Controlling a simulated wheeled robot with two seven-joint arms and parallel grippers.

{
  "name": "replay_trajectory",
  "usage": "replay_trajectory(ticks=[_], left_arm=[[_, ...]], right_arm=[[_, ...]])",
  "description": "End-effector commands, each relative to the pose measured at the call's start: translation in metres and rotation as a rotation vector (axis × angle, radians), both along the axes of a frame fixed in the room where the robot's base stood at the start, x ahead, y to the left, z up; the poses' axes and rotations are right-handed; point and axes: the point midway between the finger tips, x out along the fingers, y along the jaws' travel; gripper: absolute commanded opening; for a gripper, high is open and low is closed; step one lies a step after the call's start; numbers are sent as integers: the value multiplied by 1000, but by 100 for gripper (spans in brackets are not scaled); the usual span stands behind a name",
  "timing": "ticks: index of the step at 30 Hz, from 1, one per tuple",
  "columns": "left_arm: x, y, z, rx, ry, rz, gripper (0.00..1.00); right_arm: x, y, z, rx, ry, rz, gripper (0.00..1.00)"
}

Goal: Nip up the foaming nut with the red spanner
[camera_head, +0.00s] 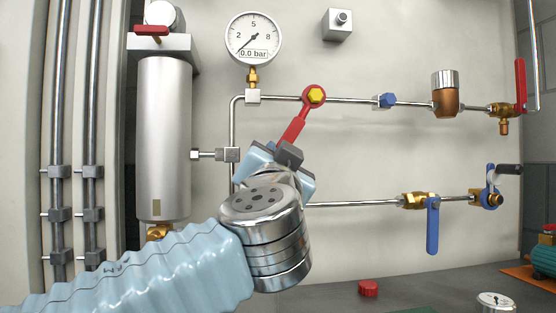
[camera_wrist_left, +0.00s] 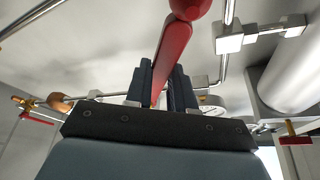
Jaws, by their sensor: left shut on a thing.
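The red spanner (camera_head: 293,128) has its ring end around the yellow nut (camera_head: 315,95) on the upper pipe. No foam shows on the nut in the head view. My left gripper (camera_head: 286,155) is shut on the lower end of the spanner's handle, below and left of the nut. In the left wrist view the red spanner (camera_wrist_left: 173,58) runs up from between the dark fingers of my left gripper (camera_wrist_left: 168,88), and its ring end is cut off by the top edge. The nut is hidden there. My right gripper is in neither view.
A gauge (camera_head: 253,39) reading 0.0 bar stands left of the nut. A blue nut (camera_head: 387,101) and a brass fitting (camera_head: 446,96) sit to its right. A silver cylinder (camera_head: 164,135) is at left. A blue-handled valve (camera_head: 432,222) is on the lower pipe. A red cap (camera_head: 368,288) lies on the bench.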

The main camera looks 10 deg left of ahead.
Motion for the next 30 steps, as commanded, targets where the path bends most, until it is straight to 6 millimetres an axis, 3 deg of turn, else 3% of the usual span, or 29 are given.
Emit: replay_trajectory(ticks=[30], left_arm=[[-1,-1,0,-55,-23,4,0]], right_arm=[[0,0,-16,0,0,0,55]])
